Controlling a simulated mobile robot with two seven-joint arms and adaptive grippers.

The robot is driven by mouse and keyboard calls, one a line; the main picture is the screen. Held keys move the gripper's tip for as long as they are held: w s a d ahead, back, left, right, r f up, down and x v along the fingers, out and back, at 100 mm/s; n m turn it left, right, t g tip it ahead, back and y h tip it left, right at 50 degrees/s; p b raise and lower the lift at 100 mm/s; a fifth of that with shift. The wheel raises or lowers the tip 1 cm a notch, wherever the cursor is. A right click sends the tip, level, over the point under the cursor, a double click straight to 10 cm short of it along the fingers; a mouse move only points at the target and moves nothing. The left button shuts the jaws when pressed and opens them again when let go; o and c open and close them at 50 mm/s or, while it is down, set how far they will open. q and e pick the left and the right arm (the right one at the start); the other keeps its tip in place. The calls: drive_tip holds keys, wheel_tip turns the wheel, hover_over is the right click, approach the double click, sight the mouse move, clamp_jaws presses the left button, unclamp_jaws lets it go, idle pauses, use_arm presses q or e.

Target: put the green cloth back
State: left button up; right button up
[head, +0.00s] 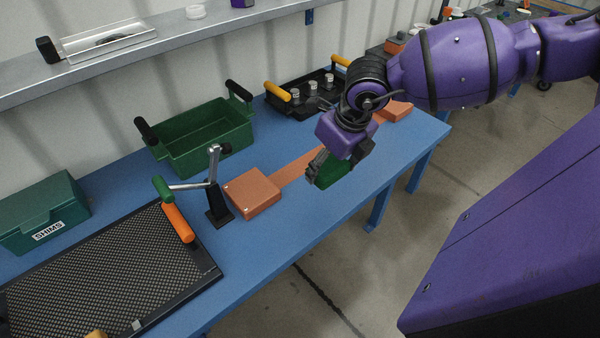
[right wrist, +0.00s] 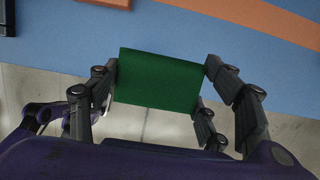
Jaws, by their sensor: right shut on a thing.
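The green cloth (right wrist: 158,80) is a flat dark green piece between the fingers of my right gripper (right wrist: 160,92). It also shows in the head view (head: 328,172), partly hidden by the fingers. My right gripper (head: 322,168) is shut on the cloth and holds it near the front edge of the blue table (head: 330,210). In the wrist view the table edge and grey floor lie beyond and below it. My left gripper is not in view.
An orange block (head: 252,192) and orange strip (head: 300,163) lie on the table left of the gripper. A crank on a black stand (head: 217,200), a green bin (head: 205,140), a black tray with metal fittings (head: 300,98), a black mesh mat (head: 110,270) and a SHIMS box (head: 40,213) stand around.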

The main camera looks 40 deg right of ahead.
drive_tip(key=w+f, duration=0.3)
drive_tip(key=w, duration=0.4)
approach(298, 176)
drive_tip(key=shift+w+a+f, duration=0.1)
drive_tip(key=shift+a+f, duration=0.1)
drive_tip(key=shift+f, duration=0.25)
drive_tip(key=shift+w+d+f, duration=0.1)
drive_tip(key=shift+w+f, duration=0.3)
drive_tip(key=shift+f, duration=0.05)
drive_tip(key=x, duration=0.3)
drive_tip(key=shift+p, duration=0.3)
drive_tip(key=shift+d+f, duration=0.1)
drive_tip(key=shift+f, duration=0.35)
drive_tip(key=shift+f, duration=0.25)
drive_tip(key=o, duration=1.1)
drive_tip(key=shift+r, duration=0.1)
